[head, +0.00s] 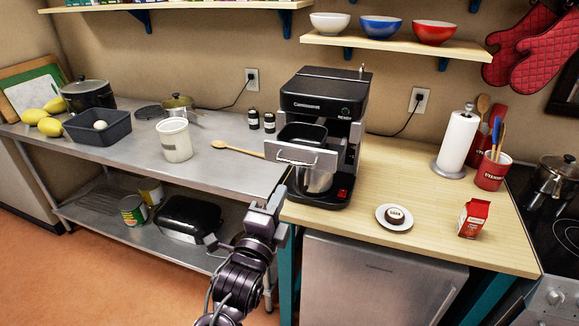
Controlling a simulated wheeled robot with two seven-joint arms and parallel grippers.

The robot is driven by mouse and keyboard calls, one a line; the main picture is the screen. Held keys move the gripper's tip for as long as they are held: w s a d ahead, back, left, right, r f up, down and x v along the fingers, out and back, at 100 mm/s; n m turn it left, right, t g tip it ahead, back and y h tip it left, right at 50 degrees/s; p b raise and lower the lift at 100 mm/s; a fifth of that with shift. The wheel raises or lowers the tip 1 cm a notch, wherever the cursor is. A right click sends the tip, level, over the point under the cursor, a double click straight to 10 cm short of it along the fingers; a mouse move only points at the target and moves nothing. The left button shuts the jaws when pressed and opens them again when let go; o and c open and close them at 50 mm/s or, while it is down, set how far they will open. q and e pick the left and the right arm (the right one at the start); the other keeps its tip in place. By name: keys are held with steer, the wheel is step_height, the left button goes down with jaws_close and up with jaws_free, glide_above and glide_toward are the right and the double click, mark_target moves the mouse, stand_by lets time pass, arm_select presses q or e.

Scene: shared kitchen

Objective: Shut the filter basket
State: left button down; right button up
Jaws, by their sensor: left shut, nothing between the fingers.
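A black coffee machine (325,95) stands at the left end of the wooden counter. Its filter basket (303,156) sticks out toward me, with a grey front and a handle, and the dark basket opening shows behind that front. A metal pot (315,180) sits below the basket in the machine. My left gripper (279,200) is shut and empty, in front of and below the basket, near the counter's left front corner. It looks apart from the basket. My right gripper is not in view.
A wooden spoon (236,149) and a white tub (175,140) are on the steel table at left. A plate (381,219) with a small cake, a red carton (473,219) and a paper roll (457,142) stand right of the machine. A shelf (400,42) hangs above.

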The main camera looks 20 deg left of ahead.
mark_target(313, 129)
arm_select(q)
steer(key=w+r+p, duration=0.1)
steer(key=w+p, duration=0.1)
steer(key=w, duration=0.4)
steer(key=shift+w+r+p, duration=0.15)
steer(key=shift+w+p, duration=0.1)
steer(key=shift+p, duration=0.1)
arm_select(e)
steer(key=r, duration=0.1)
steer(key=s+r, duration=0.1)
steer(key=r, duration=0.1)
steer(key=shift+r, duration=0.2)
arm_select(q)
steer(key=shift+w+d, duration=0.1)
steer(key=shift+w, duration=0.05)
